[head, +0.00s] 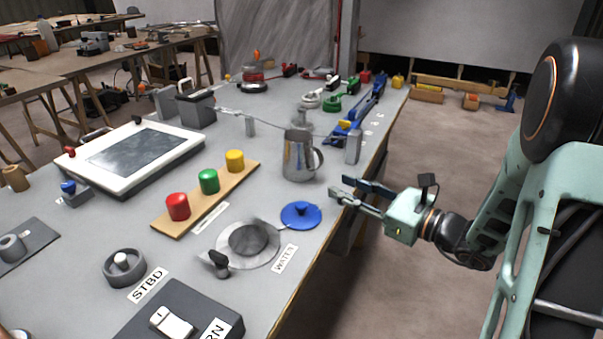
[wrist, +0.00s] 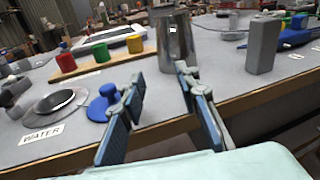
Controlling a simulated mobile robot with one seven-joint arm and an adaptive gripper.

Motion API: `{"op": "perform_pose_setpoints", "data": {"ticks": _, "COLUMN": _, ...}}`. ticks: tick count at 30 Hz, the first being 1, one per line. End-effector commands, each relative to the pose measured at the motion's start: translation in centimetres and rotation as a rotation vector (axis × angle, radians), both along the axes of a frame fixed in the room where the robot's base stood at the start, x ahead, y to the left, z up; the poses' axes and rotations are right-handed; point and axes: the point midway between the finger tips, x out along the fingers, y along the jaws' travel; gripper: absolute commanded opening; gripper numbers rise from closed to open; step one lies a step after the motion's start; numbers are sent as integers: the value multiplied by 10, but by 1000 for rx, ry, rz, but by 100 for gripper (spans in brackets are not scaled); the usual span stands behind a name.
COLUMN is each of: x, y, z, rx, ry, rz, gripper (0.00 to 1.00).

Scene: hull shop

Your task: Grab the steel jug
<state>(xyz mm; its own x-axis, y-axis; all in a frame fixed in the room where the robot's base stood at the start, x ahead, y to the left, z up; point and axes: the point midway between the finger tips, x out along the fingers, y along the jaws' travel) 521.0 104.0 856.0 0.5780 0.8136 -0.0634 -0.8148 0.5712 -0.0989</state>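The steel jug (head: 298,155) stands upright on the grey bench near its right edge, its handle on the right side. My gripper (head: 338,189) is just off the bench's right edge, to the right of and nearer than the jug. In the wrist view my gripper (wrist: 158,80) has its two fingers spread wide with nothing between them. The fingers are apart from the jug.
A blue lid (head: 301,215) lies near the bench edge by my gripper. A grey block (head: 353,147) stands right of the jug. A wooden board (head: 190,222) with red, green and yellow knobs is to the left. A round opening (head: 250,240) labelled WATER lies nearer.

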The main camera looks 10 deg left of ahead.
Motion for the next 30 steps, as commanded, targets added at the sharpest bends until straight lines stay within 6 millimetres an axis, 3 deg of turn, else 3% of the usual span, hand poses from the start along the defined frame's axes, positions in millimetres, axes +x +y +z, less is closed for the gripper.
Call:
{"op": "perform_pose_setpoints", "data": {"ticks": 1, "x": 3, "y": -7, "z": -9, "rx": 48, "ry": 21, "rz": -35, "gripper": 30}}
{"op": "perform_pose_setpoints", "data": {"ticks": 5, "x": 11, "y": -11, "z": -9, "rx": 110, "ry": 40, "rz": -78, "gripper": 30}}
{"op": "perform_pose_setpoints", "data": {"ticks": 12, "x": 35, "y": 17, "z": -8, "rx": 114, "ry": 40, "rz": -81, "gripper": 30}}
{"op": "perform_pose_setpoints", "data": {"ticks": 30, "x": 78, "y": 65, "z": -1, "rx": 111, "ry": 40, "rz": -81, "gripper": 30}}
